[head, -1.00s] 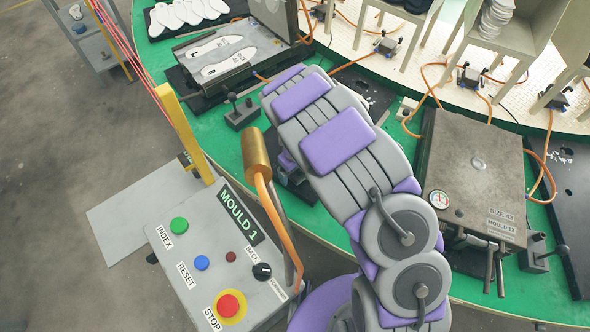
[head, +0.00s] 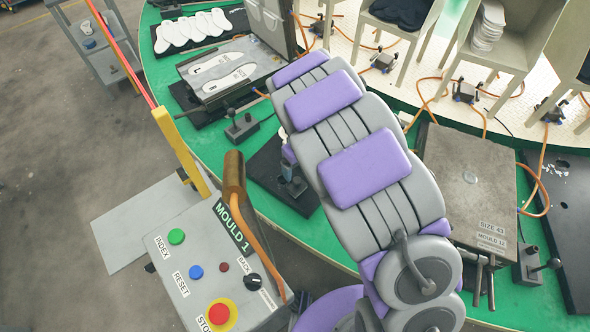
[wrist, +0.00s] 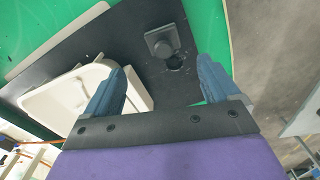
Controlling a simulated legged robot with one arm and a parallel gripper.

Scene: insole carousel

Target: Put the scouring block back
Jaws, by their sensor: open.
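My gripper (wrist: 160,68) is open in the wrist view, with two blue-grey fingers spread apart and nothing held between them. It is over a black plate (wrist: 125,32). A small dark grey square piece with a rounded knob (wrist: 163,42) sits on the plate beyond the fingertips; I cannot tell whether it is the scouring block. A cream tray (wrist: 47,107) is beside and partly behind the left finger, with a pale shape inside it. In the head view my gripper (head: 291,182) is low over the black plate (head: 262,172), largely hidden by my arm.
The green carousel table (head: 205,140) carries an open mould (head: 222,75) with pale insoles and a closed mould (head: 470,180) at right. A lever box (head: 241,127) stands near the open mould. The control panel (head: 215,270) and yellow post (head: 180,150) stand at left. Orange hoses cross the table.

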